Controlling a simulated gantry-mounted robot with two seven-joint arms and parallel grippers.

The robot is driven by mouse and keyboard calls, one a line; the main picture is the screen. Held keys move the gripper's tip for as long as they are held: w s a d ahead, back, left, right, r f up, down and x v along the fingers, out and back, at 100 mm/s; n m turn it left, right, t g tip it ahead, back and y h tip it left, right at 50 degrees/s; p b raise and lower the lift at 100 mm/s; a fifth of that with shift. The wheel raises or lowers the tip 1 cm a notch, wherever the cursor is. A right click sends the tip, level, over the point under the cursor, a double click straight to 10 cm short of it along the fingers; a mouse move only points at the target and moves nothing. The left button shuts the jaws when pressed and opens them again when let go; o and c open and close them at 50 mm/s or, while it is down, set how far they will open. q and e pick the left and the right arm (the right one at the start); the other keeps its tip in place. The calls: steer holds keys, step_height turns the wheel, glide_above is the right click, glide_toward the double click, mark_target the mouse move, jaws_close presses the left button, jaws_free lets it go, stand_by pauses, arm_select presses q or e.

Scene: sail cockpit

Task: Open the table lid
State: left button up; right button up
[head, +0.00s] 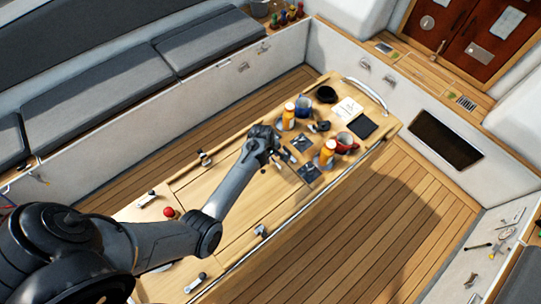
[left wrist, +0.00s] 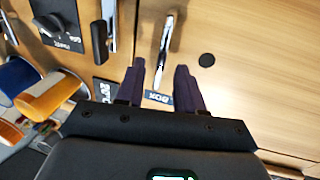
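The wooden cockpit table (head: 150,205) runs diagonally through the head view, with lid panels (head: 205,185) flush in its top. They look closed. My left arm reaches across the table, and my left gripper (head: 281,158) is low over its far half. In the left wrist view the gripper (left wrist: 160,68) is open. A slim metal handle (left wrist: 166,40) on the wood lies between its two dark fingers in the picture, with gaps at both sides; I cannot tell whether they touch it. A "BOX" label (left wrist: 158,97) shows near the handle, beside a lid panel (left wrist: 255,75). My right gripper is not in view.
A red ball-shaped knob (head: 169,212) is on the near part. Grey-cushioned benches (head: 110,90) line the left side.

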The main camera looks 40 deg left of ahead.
arm_select(q)
steer(key=shift+c, duration=0.2)
jaws_close()
stand_by(1.2)
